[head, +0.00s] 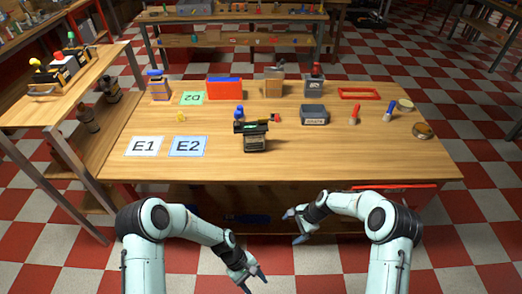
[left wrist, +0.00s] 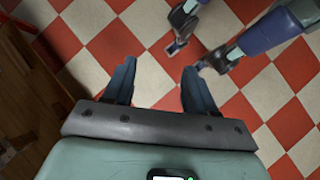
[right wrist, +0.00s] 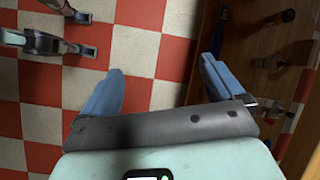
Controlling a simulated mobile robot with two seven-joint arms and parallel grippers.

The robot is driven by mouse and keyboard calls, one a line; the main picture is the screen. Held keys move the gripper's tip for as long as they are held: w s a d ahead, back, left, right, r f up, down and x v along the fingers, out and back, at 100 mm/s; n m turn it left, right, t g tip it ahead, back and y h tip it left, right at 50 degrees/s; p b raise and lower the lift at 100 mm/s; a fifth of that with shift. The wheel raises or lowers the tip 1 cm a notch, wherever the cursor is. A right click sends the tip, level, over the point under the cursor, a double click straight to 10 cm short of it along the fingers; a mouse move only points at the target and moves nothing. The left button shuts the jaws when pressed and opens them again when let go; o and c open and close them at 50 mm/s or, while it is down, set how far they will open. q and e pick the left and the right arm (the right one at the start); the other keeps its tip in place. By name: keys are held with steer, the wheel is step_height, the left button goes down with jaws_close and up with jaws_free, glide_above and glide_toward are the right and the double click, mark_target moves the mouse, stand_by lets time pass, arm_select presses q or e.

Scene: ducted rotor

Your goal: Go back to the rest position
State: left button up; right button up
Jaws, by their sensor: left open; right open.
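My left gripper (head: 254,280) hangs in front of the table's near edge, over the checkered floor. Its two fingers stand apart and empty in the left wrist view (left wrist: 158,88). My right gripper (head: 294,227) is also in front of the table edge, pointing left. Its fingers are apart with only floor between them in the right wrist view (right wrist: 155,90). Neither gripper touches an object. The wooden table (head: 330,155) lies beyond both arms. A black device with a small green screen (head: 255,137) stands near its middle.
Cards E1 (head: 145,146), E2 (head: 188,146) and D2 (head: 192,98) lie on the left. A blue-and-red bin (head: 225,88), a grey bin (head: 314,115) and a red frame (head: 360,94) stand farther back or right. A side bench (head: 95,72) is at left. The table's near strip is clear.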

arm_select(q)
steer(key=s+a+f+m+t+y, duration=0.2)
steer(key=s+a+f+m+t, duration=0.2)
steer(key=s+a, duration=0.6)
steer(key=shift+s+a+f, duration=0.15)
steer(key=shift+s+f, duration=0.1)
steer(key=shift+f, duration=0.25)
arm_select(e)
steer(key=s+f+n, duration=0.2)
steer(key=s+n, duration=0.1)
steer(key=s, duration=0.7)
steer(key=s+f+n+h, duration=0.1)
steer(key=s+f+n, duration=0.2)
steer(key=s, duration=0.6)
steer(key=s+f+n, duration=0.2)
steer(key=s+n, duration=0.1)
steer(key=s, duration=0.7)
steer(key=shift+s+d+f+n+h, duration=0.15)
steer(key=shift+s+n+h, duration=0.15)
steer(key=shift+n+h, duration=0.1)
